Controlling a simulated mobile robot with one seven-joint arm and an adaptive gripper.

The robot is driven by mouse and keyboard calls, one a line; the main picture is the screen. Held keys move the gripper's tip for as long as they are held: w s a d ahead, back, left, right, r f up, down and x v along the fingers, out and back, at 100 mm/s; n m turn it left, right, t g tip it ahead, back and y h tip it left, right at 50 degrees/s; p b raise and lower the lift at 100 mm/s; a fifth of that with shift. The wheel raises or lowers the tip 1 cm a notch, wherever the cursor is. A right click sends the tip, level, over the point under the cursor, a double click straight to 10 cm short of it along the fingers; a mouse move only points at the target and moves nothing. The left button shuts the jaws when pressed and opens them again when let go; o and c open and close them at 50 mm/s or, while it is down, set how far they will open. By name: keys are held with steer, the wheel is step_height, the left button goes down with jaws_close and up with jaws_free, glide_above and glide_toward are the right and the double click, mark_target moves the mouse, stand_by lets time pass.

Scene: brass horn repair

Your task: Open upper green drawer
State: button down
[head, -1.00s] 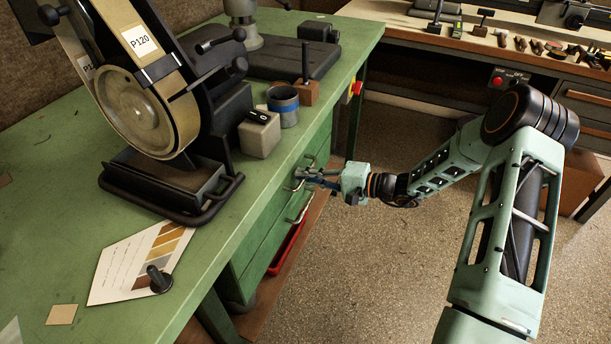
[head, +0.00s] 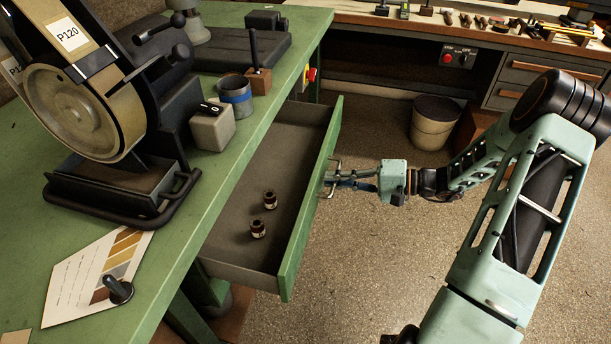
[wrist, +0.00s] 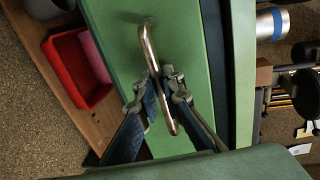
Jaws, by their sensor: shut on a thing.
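The upper green drawer (head: 311,205) is pulled well out from under the green workbench (head: 215,215) in the head view. The lower drawer is hidden in the head view.
A belt sander (head: 90,110), a grey switch box (head: 212,127) and a blue-banded cup (head: 236,95) stand on the bench. A bin (head: 434,122) stands on the floor behind my arm. The floor in front is open.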

steer(key=f+b+v, duration=0.1)
steer(key=f+v, duration=0.1)
steer(key=v, duration=0.8)
steer(key=shift+d, duration=0.2)
steer(key=shift+s, duration=0.1)
steer(key=c, duration=2.3)
jaws_free()
steer(key=shift+c, duration=0.2)
steer(key=v, duration=1.2)
